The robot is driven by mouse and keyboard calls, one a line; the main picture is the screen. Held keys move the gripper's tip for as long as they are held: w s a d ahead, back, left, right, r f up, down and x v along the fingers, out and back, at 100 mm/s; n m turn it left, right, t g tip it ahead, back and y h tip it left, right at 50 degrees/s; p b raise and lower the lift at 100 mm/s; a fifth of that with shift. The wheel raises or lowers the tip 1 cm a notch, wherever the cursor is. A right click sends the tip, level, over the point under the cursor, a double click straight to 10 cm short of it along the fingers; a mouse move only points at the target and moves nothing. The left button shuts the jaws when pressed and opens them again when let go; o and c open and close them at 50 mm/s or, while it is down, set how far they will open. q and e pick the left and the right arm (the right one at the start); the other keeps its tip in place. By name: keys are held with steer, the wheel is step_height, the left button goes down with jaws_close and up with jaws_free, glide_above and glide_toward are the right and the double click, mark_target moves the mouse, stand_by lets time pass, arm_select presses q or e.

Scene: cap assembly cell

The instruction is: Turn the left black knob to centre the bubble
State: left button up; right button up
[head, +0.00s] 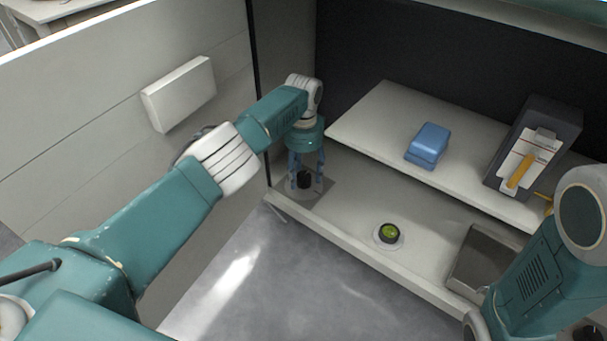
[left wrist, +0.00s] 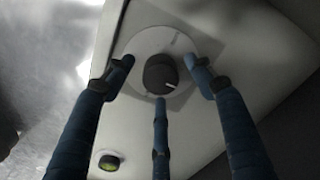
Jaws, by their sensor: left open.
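The left black knob (head: 303,181) stands on a pale round plate at the left end of the bench's low ledge. In the left wrist view the knob (left wrist: 160,75) shows from above, with a white mark pointing to the right and slightly down. My left gripper (head: 306,174) points down over it. In the wrist view its three blue fingers (left wrist: 159,80) are open and spread around the knob, with gaps visible between fingertips and knob. The round bubble level (head: 389,232) has a green face and sits on the ledge; it also shows in the wrist view (left wrist: 109,161). The bubble is too small to place.
A raised shelf (head: 372,120) behind holds a blue box (head: 428,145) and a dark unit (head: 548,135) with an orange handle. A grey metal plate (head: 485,258) lies right of the level. A white panel wall (head: 120,100) stands close left. My right arm covers the lower right.

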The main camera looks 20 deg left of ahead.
arm_select(q)
steer(key=c, duration=1.1)
steer(key=shift+c, duration=0.2)
steer(key=shift+m, duration=0.3)
steer(key=m+b, duration=0.1)
steer(key=m, duration=0.2)
steer(key=shift+m, duration=0.4)
steer(key=shift+a+m, duration=0.1)
steer(key=shift+m, duration=2.1)
steer(key=o, duration=1.1)
steer(key=shift+o, duration=0.2)
